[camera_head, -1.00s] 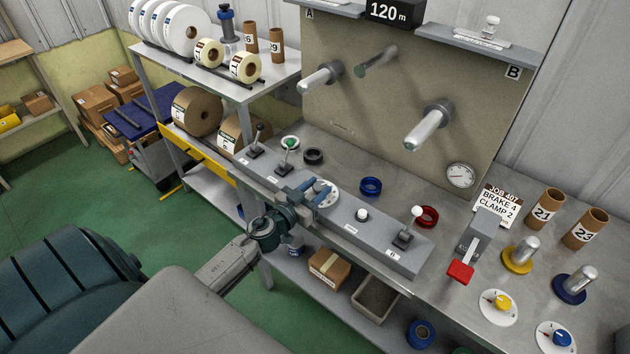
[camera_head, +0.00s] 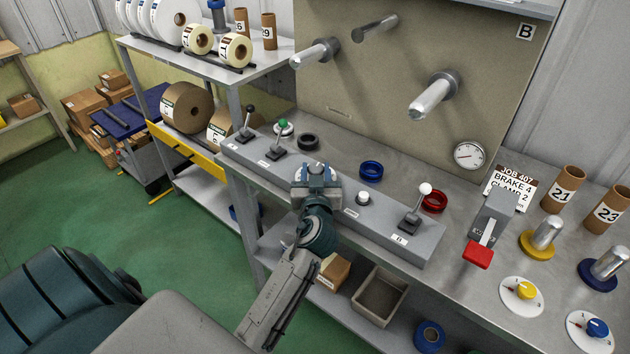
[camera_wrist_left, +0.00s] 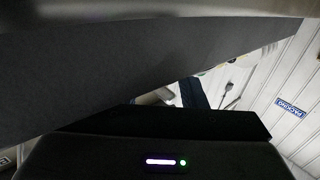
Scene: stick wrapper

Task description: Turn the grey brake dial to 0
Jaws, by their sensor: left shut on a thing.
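The grey brake dial sits on the sloped grey control panel (camera_head: 372,222). Its white round plate (camera_head: 305,170) shows only in part behind my left gripper (camera_head: 316,176). The gripper is shut on the dial's knob, which its jaws mostly hide. The pointer and the number it faces cannot be read. My left forearm comes up from below the panel's front edge. In the left wrist view the dark gripper parts (camera_wrist_left: 165,122) fill most of the picture and the dial cannot be made out. My right gripper is not in view.
Beside the dial are a white button (camera_head: 363,198), a white-knobbed lever (camera_head: 414,208) and a green-knobbed lever (camera_head: 279,142). A job card (camera_head: 508,187) reads brake 4, clamp 2. Yellow (camera_head: 522,292) and blue (camera_head: 596,328) dials lie at right.

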